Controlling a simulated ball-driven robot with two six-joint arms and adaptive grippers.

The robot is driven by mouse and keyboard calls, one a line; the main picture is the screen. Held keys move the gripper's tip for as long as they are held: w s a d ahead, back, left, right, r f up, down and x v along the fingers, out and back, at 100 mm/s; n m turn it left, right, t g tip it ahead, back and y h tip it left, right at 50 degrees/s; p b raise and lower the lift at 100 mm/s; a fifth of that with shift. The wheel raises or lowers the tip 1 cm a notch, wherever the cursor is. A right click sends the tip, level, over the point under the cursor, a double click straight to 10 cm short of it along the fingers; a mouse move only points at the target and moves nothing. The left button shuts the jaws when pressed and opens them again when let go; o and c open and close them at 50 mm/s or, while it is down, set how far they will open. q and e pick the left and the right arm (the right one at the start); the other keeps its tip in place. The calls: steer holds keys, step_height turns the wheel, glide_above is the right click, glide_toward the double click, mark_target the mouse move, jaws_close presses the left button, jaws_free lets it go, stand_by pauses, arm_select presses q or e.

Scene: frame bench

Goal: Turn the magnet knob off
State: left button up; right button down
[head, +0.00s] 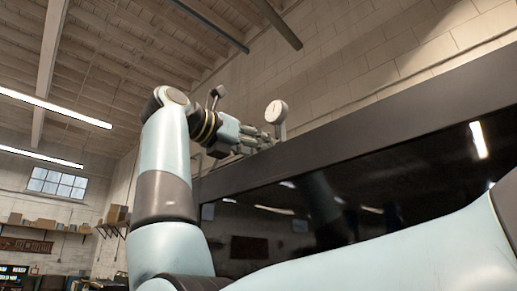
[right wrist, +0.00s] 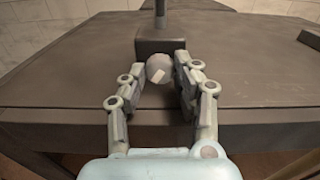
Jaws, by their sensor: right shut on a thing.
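The magnet knob (right wrist: 159,68) is a round grey knob with a pale slanted mark on its face. It sits on the front of a dark block (right wrist: 150,44), and a post rises from the block's top. My right gripper (right wrist: 160,75) has its fingers on either side of the knob and is shut on it. In the head view my right gripper (head: 262,138) is at the upper edge of the dark frame, and the knob is hidden there. A round white dial gauge (head: 277,111) stands just beyond the fingers. My left gripper is out of view.
The dark frame (head: 370,125) slopes up across the right, with a glossy black panel (head: 400,170) below its rail. The frame's flat top (right wrist: 70,65) is clear beside the block; a small dark piece (right wrist: 309,40) lies at far right.

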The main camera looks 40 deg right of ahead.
steer(key=shift+r+n+p, duration=0.1)
steer(key=shift+n+p, duration=0.45)
steer(key=shift+n, duration=1.45)
steer(key=c, duration=1)
jaws_free()
step_height(320, 180, up, 10)
steer(key=shift+f, duration=0.1)
